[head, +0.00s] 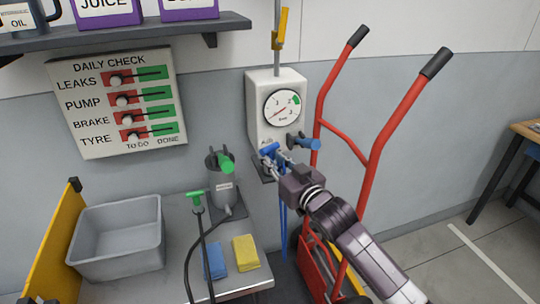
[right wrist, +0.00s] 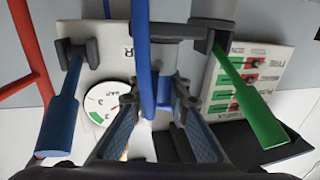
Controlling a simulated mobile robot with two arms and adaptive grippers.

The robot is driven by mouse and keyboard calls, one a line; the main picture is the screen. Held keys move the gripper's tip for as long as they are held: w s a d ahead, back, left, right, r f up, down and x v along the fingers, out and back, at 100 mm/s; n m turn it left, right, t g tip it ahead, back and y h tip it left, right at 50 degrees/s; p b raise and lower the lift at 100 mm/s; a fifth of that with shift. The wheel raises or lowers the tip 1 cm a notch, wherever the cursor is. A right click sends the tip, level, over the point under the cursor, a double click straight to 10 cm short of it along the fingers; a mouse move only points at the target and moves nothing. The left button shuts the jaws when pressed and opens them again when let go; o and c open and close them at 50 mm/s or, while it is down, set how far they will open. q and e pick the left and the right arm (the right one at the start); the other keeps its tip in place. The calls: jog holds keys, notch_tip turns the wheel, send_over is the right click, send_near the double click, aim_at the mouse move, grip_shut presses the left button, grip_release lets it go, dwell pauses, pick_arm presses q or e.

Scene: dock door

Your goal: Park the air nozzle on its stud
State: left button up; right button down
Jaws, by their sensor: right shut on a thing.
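The blue air nozzle (head: 269,150) is in my right gripper (head: 281,161), in front of the lower part of the white gauge box. Its blue hose (head: 283,225) hangs down below; the right wrist view also shows this blue hose (right wrist: 146,50) running between the fingers. My right gripper (right wrist: 159,105) is shut on the nozzle. A dark bracket (head: 263,172) shows at the foot of the box, partly behind the gripper. The stud cannot be made out clearly, and whether the nozzle touches it I cannot tell. My left gripper is out of view.
The gauge box (head: 262,90) has a blue lever (head: 305,142) at its right. A red hand truck (head: 372,150) stands close right. At left are a grey canister (head: 223,190) with a green lever, a green-handled nozzle (head: 195,198) and a grey bin (head: 118,245).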

jog(key=shift+f, duration=0.1)
jog(key=c, duration=2.1)
grip_release()
jog(key=shift+s+d+p, duration=0.3)
jog(key=shift+s+p, duration=0.15)
jog(key=shift+s, duration=0.05)
jog(key=p+v, duration=0.4)
jog(key=v, duration=0.6)
jog(key=shift+p, duration=0.35)
jog(key=shift+w, duration=0.1)
